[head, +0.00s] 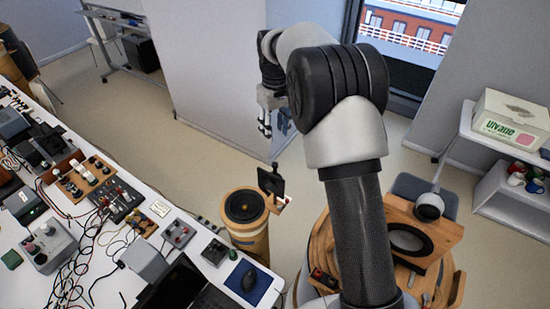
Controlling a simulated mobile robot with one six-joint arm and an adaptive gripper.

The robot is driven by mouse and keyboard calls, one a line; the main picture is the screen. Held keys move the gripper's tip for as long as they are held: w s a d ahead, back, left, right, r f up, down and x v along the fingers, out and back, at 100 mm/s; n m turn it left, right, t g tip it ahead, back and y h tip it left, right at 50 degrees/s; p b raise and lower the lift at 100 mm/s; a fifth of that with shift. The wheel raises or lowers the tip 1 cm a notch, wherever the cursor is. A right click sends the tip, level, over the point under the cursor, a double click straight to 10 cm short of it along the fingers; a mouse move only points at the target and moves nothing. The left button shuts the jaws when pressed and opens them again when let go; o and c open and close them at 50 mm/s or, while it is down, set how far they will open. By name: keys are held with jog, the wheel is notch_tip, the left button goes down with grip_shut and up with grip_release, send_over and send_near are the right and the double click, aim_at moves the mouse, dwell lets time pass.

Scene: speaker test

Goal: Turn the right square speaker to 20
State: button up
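A square wooden speaker (442,232) with a dark round cone stands at the right, on a round wooden table (457,290), partly hidden behind my arm. No number or dial marking on it can be read. A cylindrical wooden piece (250,240) with a black round top stands left of my arm, and a small black panel stands at its right edge. My gripper (265,128) hangs at the far end of my arm, above the floor, well apart from the square speaker. It is too small here to tell whether it is open or shut.
A long white table (130,282) at the left is crowded with electronic boxes, cables, a laptop and a mouse on a blue mat (262,290). A white shelf (488,152) with a box stands at the right. The floor (190,165) beyond the white table is mostly clear.

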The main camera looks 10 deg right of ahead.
aim_at(275, 164)
notch_tip(275, 164, down, 14)
jog(key=shift+w+f+p, duration=0.1)
jog(key=shift+f+p, duration=0.1)
jog(key=shift+p, duration=0.7)
jog(key=shift+c, duration=0.6)
grip_shut()
